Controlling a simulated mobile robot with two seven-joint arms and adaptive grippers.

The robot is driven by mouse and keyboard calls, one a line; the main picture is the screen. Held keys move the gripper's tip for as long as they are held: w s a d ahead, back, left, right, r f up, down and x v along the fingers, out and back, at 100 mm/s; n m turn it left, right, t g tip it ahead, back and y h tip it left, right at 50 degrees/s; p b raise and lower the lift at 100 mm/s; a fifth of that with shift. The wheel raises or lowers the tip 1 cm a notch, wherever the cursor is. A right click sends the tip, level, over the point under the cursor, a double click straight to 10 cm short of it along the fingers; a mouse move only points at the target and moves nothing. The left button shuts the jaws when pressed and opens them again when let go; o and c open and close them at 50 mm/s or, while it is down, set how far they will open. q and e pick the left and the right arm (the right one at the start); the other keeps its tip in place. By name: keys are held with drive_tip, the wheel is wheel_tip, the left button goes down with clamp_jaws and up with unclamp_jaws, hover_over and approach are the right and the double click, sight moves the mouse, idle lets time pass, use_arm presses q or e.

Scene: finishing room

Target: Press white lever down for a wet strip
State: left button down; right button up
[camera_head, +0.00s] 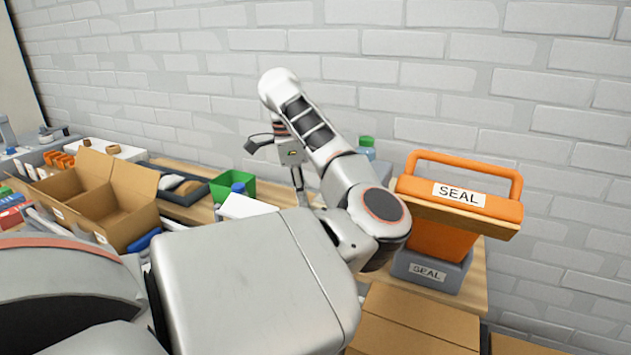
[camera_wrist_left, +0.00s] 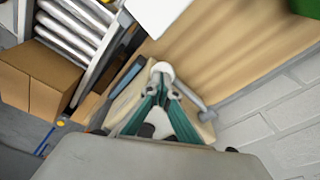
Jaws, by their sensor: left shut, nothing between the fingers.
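My left gripper (camera_head: 300,196) points down over the bench, its fingers together and empty. A light grey-white lever-like bar (camera_wrist_left: 190,92) with a rounded end lies just right of the fingertips. I cannot tell whether the fingers touch it, nor how far down it is. In the head view my left arm hides this device. No paper strip can be made out. My right gripper does not show.
An orange SEAL unit (camera_head: 458,207) on a grey base stands right of my arm. A green bin (camera_head: 231,188), a white box (camera_head: 245,207) and an open cardboard box (camera_head: 125,215) are to the left. A brick wall (camera_head: 480,60) closes off the back.

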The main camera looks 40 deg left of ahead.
use_arm(q)
drive_tip(key=shift+s+f, duration=0.1)
drive_tip(key=shift+f, duration=0.3)
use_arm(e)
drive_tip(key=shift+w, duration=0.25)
